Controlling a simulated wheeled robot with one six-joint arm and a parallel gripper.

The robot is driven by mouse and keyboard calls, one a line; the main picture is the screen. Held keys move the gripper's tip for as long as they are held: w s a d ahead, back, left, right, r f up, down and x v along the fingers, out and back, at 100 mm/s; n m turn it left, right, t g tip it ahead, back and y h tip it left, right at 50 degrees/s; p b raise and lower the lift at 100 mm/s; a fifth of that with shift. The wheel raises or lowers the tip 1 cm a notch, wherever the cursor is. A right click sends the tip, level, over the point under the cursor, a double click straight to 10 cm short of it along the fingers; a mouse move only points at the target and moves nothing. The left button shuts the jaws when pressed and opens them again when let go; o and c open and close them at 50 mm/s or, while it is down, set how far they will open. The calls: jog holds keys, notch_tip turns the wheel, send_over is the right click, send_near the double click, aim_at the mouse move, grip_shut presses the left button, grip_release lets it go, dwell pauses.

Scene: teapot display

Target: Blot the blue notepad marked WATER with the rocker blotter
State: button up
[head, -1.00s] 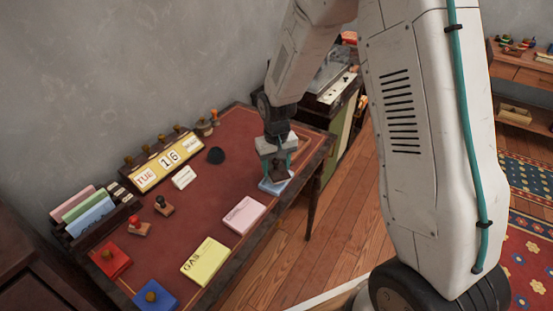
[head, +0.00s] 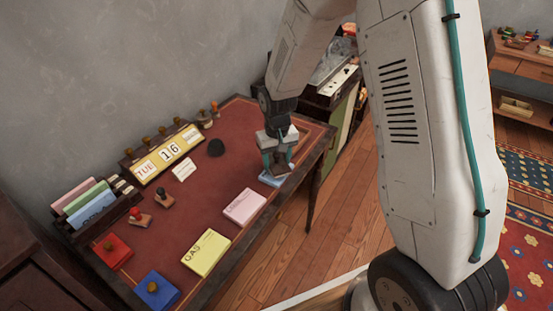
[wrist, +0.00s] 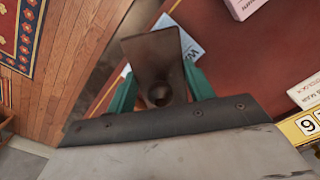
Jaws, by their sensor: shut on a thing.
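The blue notepad (head: 272,181) lies near the right front edge of the red-topped desk. In the wrist view the notepad (wrist: 187,38) is partly hidden, and only the start of its lettering shows. My gripper (head: 278,166) is directly over it, pointing down. It is shut on the rocker blotter, a brownish piece (wrist: 152,55) between its teal fingers in the wrist view. The blotter is at or just above the notepad; I cannot tell whether they touch.
A pink notepad (head: 244,206) and a yellow GAS notepad (head: 206,252) lie along the front. A calendar (head: 168,155), stamps (head: 165,198), a dark round object (head: 216,147) and a card rack (head: 97,222) stand behind. Red (head: 113,251) and blue (head: 156,290) pads sit at left.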

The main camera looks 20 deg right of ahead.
jog(key=shift+f, duration=0.35)
dwell(0.4)
jog(key=shift+w, duration=0.1)
jog(key=shift+w+r+g, duration=0.1)
jog(key=shift+w+g, duration=0.3)
jog(key=shift+g, duration=0.8)
jog(key=shift+s, duration=0.1)
jog(key=shift+s+t, duration=0.4)
jog(key=shift+t, duration=0.8)
jog(key=shift+s, duration=0.15)
jog(key=shift+s+t, duration=0.35)
jog(key=shift+t, duration=0.85)
jog(key=shift+w, duration=0.1)
